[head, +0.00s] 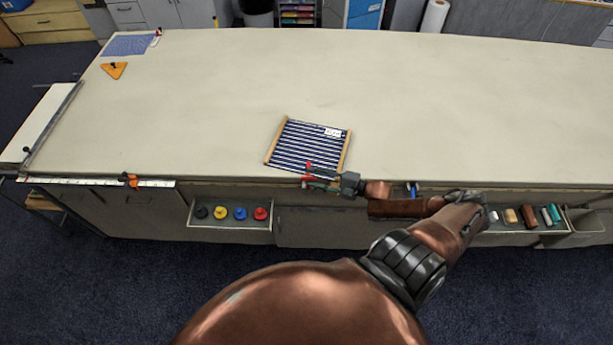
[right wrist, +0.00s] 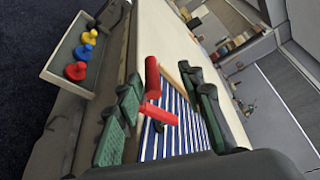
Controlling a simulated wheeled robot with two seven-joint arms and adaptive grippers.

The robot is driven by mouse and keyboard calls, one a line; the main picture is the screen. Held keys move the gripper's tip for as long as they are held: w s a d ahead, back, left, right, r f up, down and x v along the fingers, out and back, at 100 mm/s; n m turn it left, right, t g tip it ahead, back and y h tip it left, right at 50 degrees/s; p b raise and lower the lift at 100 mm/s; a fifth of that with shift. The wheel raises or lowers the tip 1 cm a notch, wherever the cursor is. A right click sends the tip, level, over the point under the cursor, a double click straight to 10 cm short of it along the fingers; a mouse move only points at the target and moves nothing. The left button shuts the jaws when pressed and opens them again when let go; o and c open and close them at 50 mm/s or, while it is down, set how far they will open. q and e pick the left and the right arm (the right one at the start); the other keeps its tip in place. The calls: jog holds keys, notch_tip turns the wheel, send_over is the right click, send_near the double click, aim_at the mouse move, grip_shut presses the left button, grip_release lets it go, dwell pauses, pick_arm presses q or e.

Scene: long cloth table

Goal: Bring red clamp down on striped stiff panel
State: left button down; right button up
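The striped stiff panel (head: 305,145), navy and white with wooden side strips, lies near the table's front edge; it also shows in the right wrist view (right wrist: 180,125). The red clamp (head: 309,179) is at the front edge beside the panel's near side. In the right wrist view the red clamp (right wrist: 153,78) has an upright red part and a red bar reaching over the stripes. My right gripper (head: 318,178) is at the clamp. Its two green-padded fingers stand apart on either side of the clamp, with gaps visible. My left gripper is not in view.
An open drawer (head: 230,223) holds black, yellow, blue and red knobs. Another open drawer (head: 520,228) holds rolls. An orange clamp (head: 130,181) is on the front edge at left. An orange triangle (head: 114,70) lies far left. The table's right side (head: 480,110) is clear.

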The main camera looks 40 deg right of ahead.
jog(key=v, duration=0.8)
jog(key=shift+s+d, duration=0.2)
jog(key=shift+s, duration=0.05)
jog(key=shift+f, duration=0.1)
jog(key=s+f+n+g+h+b, duration=0.2)
jog(key=s+f+n+b, duration=0.1)
jog(key=f, duration=0.9)
jog(key=s+d+f+n+g+h+b, duration=0.1)
jog(key=s+f+n+h+b, duration=0.15)
jog(key=f, duration=1.05)
jog(key=s+f+n+g+h+b, duration=0.2)
jog(key=s+f+n+b, duration=0.15)
jog(key=f, duration=0.85)
jog(key=s+a+f+n+g+b, duration=0.2)
jog(key=s+a+f+n, duration=0.15)
jog(key=s+f, duration=0.45)
jog(key=s+a+f+n+g+b, duration=0.25)
jog(key=s+a+f, duration=0.25)
jog(key=f, duration=0.5)
jog(key=s+a+f+n+g+b, duration=0.1)
jog(key=s+a+f+n+g, duration=0.1)
jog(key=s+a+f, duration=0.2)
jog(key=s+a+f+n+g, duration=0.2)
jog(key=s+a+f, duration=0.2)
jog(key=s+a, duration=0.4)
jog(key=shift+s+a+f+n+b, duration=0.15)
jog(key=shift+s+f+n+b, duration=0.1)
jog(key=shift+s+n+b, duration=0.1)
